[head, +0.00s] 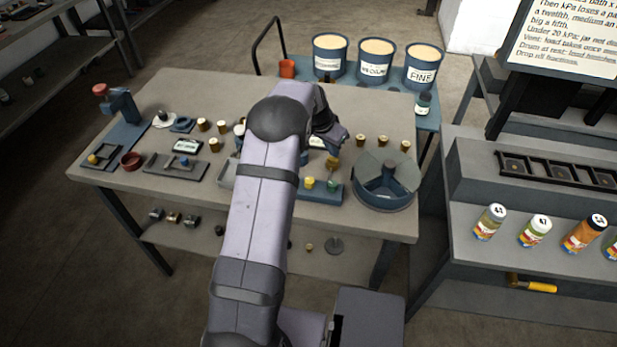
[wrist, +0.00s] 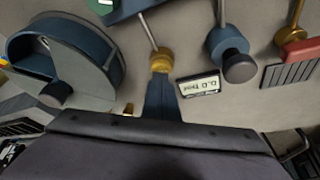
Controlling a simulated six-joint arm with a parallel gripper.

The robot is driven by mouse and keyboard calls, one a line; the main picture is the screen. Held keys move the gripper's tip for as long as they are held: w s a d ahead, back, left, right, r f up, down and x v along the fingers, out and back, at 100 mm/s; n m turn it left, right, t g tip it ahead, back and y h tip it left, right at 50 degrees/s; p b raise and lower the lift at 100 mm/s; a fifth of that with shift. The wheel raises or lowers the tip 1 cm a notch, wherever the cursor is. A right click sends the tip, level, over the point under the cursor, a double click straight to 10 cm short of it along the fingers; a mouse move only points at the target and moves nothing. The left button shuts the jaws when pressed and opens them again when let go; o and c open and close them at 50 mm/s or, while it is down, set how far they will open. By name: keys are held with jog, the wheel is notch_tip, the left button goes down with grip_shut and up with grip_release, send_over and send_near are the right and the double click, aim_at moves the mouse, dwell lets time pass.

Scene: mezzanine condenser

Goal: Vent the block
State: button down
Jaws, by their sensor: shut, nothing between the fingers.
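In the head view my gripper (head: 326,128) is over the middle of the bench, partly hidden behind my arm. In the wrist view its fingers (wrist: 161,98) are together and empty, with the tips just at a brass-yellow knob (wrist: 160,62) on a thin rod; I cannot tell whether they touch it. The rod runs to a blue block (wrist: 125,8) with a green knob (wrist: 100,6). The head view shows a blue block (head: 320,196) with a yellow knob (head: 309,183) and a green knob (head: 332,186). A small display (wrist: 198,86) lies beside the fingers.
A round blue drum (head: 385,200) stands right of the block. The wrist view shows a blue fitting with a dark knob (wrist: 240,68) and a red-topped part (wrist: 298,52). Several small brown-sided cups (head: 383,141) stand behind. Labelled buckets (head: 375,62) are at the back.

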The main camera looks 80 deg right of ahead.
jog(key=shift+r+p, duration=1)
jog(key=shift+r, duration=0.9)
